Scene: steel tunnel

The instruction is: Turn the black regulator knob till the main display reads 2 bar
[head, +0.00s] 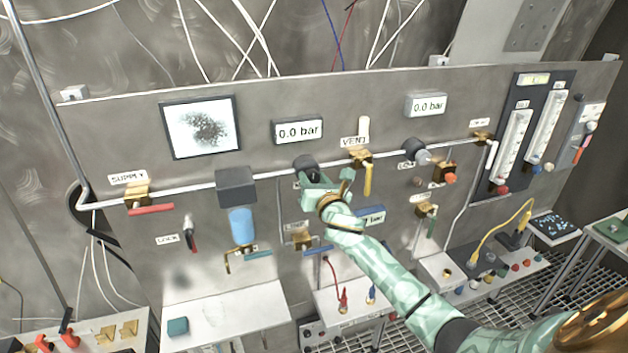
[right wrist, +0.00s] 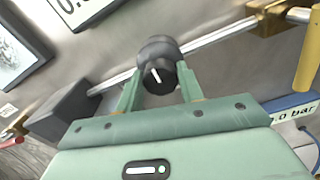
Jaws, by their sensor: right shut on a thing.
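The black regulator knob (head: 305,163) sits on the white pipe of the panel. In the right wrist view the knob (right wrist: 158,52) faces me, its white mark pointing up and slightly left. My right gripper (right wrist: 160,88) is shut on it, one green finger on each side. In the head view the gripper (head: 312,180) covers the knob's lower part. A display (head: 298,130) just above the knob reads 0.0 bar. A second display (head: 427,105) further right also reads 0.0 bar. A third display (head: 372,216) is partly hidden behind my right arm. My left gripper is out of view.
The SUPPLY valve (head: 150,209) has a red handle lying nearly along the pipe. The VENT valve (head: 367,178) has a yellow handle hanging down, close right of my gripper. A filter with a blue bowl (head: 241,222) hangs to the left. Benches stand below.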

